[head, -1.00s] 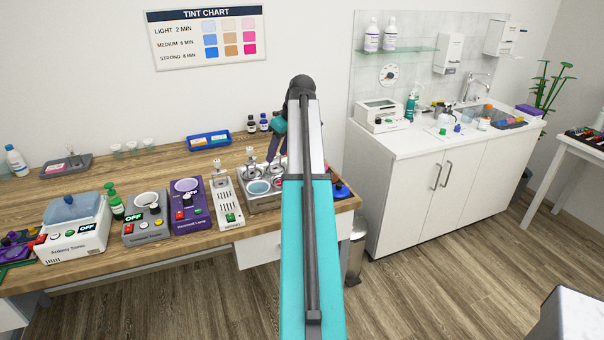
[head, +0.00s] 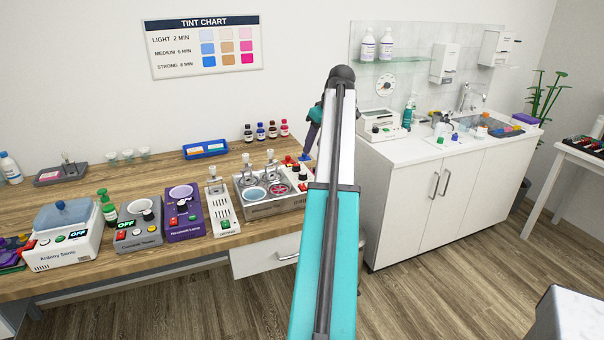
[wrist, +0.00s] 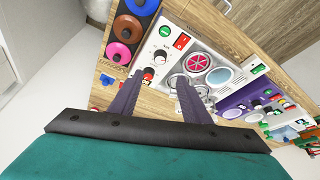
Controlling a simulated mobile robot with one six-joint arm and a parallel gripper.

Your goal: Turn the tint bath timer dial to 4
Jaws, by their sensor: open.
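The tint bath (head: 277,207) is a metal box on the wooden counter, with a blue tub and a pink-red tub. Its control panel is at its right end in the head view, partly behind my arm. I cannot read the dial's setting or tell which knob is the timer. My gripper (wrist: 160,82) is open and empty, with its fingers apart near the panel's knobs. In the head view it is mostly hidden behind my arm.
The drawer (head: 265,257) is below the counter's edge.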

